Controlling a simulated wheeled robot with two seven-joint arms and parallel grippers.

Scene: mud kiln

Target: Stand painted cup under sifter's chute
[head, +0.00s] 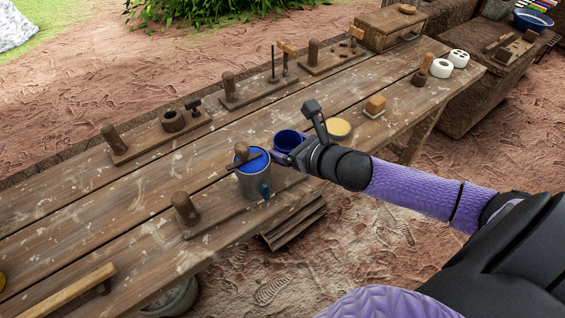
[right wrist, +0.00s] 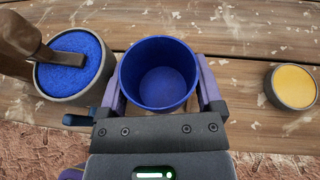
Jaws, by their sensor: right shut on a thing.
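The painted cup (head: 288,143) is deep blue, open-topped and upright, and looks empty inside. My right gripper (head: 284,158) is shut on it; in the right wrist view one purple finger lies on each side of the cup (right wrist: 160,75). I cannot tell whether its base touches the table. The sifter (head: 252,182) is a grey drum filled with blue powder, with a wooden handle across its top. It stands just left of the cup, apart from it. A small blue part, perhaps its chute (head: 265,190), sticks out at its front. My left gripper is not in view.
The sifter's board carries a wooden post (head: 185,208). A pot of yellow (head: 338,129) and a wooden block (head: 375,106) lie to the right on the worn table (head: 100,225). Boards with posts line the back. The table's front edge is close to the sifter.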

